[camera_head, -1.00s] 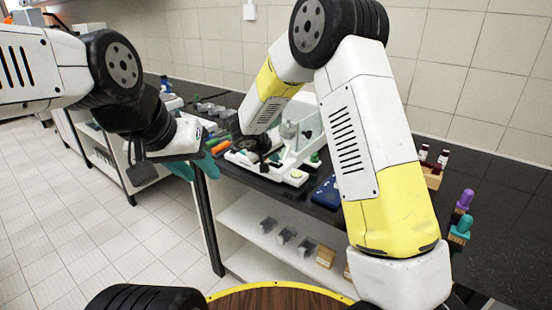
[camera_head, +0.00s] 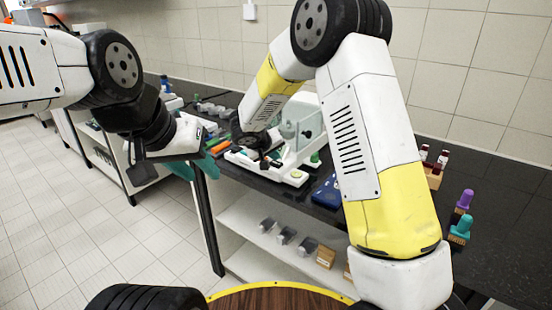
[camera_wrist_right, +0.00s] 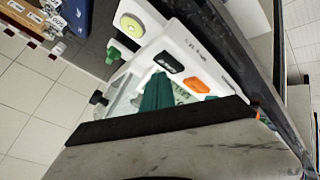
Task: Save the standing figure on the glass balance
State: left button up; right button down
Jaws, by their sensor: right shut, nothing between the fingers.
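The balance (camera_head: 301,161) is white and stands on the dark bench, partly behind my right arm. In the right wrist view its white front panel (camera_wrist_right: 196,48) fills the middle, with a round yellow-green button (camera_wrist_right: 132,25), a dark button (camera_wrist_right: 168,62) and an orange button (camera_wrist_right: 196,85). My right gripper (camera_wrist_right: 157,88) is shut and empty, its teal fingers over the panel near the dark and orange buttons. I cannot tell whether they touch it. The display figure is not readable. My left gripper (camera_head: 194,168) looks open and empty, left of the balance in front of the bench.
A blue item (camera_head: 327,192) lies right of the balance. Red-capped vials in a wooden block (camera_head: 433,176) and purple and teal-topped items (camera_head: 461,225) stand further right. An orange item (camera_head: 218,144) lies left.

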aim_at(275, 165)
jog(key=shift+r, duration=0.25)
jog(key=shift+r, duration=0.1)
jog(key=shift+r, duration=2.4)
